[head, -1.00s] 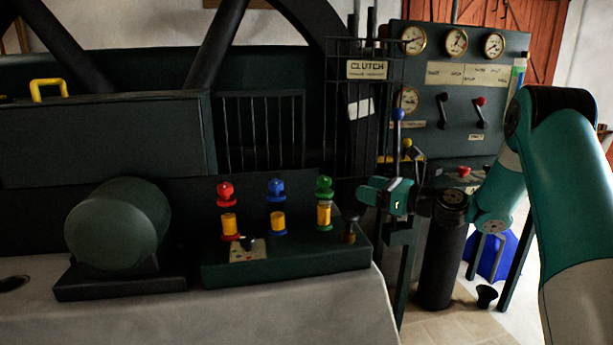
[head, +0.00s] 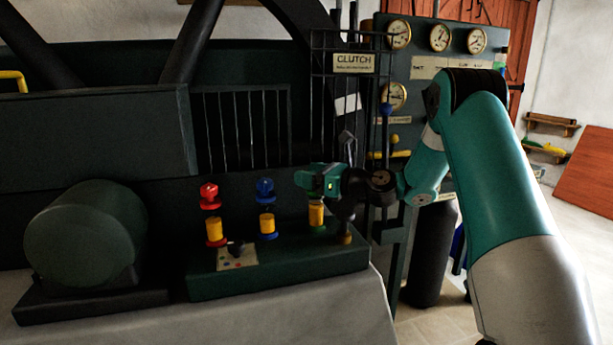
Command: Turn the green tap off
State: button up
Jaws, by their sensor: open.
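The green tap (head: 316,214) stands at the right end of a row of three taps on a dark green box. Only its yellow body and the base below show. Its green knob is hidden behind my gripper (head: 309,181), which is level with the knob at the top of the tap. My gripper is open. I cannot tell from this view whether its jaws are around the knob or touching it.
The red tap (head: 209,198) and the blue tap (head: 265,192) stand to the left on the same box (head: 290,272). A dark green cylinder (head: 85,235) sits further left. The clutch cage (head: 352,62) and gauge panel (head: 455,60) rise behind.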

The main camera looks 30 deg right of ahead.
jog(key=shift+a, duration=0.1)
jog(key=c, duration=0.9)
jog(key=shift+o, duration=0.2)
